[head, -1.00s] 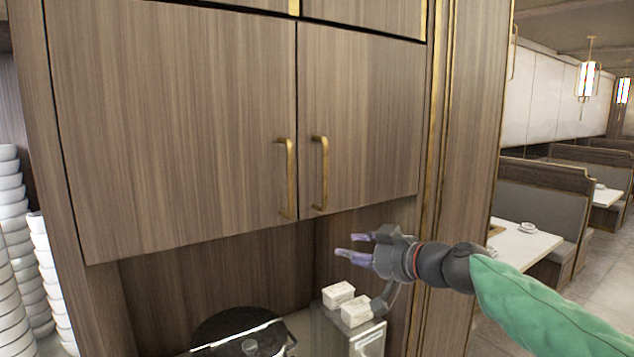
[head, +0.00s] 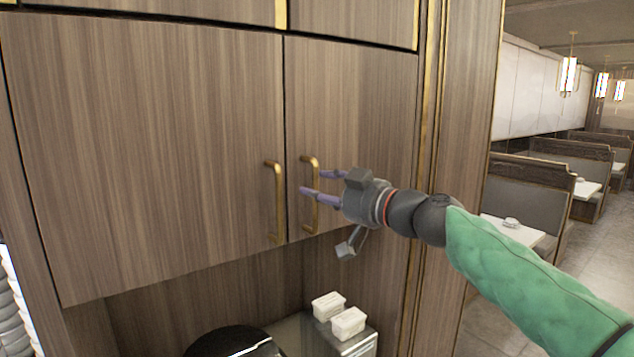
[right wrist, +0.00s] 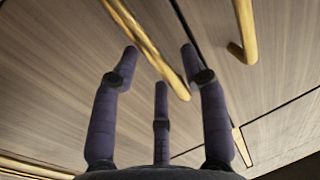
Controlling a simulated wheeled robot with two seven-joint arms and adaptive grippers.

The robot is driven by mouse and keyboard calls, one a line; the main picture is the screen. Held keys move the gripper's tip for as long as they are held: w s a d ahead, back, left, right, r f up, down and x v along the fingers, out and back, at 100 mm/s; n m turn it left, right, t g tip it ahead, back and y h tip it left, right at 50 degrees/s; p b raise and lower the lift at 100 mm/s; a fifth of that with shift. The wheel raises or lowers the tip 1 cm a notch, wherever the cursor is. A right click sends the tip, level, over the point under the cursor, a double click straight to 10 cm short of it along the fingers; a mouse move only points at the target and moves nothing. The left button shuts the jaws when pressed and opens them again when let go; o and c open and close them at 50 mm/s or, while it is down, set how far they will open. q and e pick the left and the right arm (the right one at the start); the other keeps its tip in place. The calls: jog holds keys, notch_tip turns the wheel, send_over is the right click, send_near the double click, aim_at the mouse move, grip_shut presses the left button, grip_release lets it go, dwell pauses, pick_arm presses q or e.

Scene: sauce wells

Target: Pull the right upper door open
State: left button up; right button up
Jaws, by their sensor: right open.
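The right upper door (head: 365,115) is wood-grained and closed, with a vertical brass handle (head: 314,218) near its left edge. My right gripper (head: 312,182) is open at this handle, its purple fingers pointing left on either side of the bar. In the right wrist view the open fingers (right wrist: 159,70) spread around the brass handle (right wrist: 150,45), which runs between the fingertips. I cannot tell whether any finger touches it. The other handle (right wrist: 243,30) shows farther right there. My left gripper is not in view.
The closed left upper door (head: 150,130) has its own brass handle (head: 278,205) close by. Below are an open niche with two white containers (head: 348,323) and a dark round object (head: 235,342). Booths (head: 525,200) stand at the right.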

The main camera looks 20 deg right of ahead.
jog(key=shift+w+a, duration=0.35)
jog(key=shift+w, duration=0.3)
grip_shut()
jog(key=shift+s, duration=0.1)
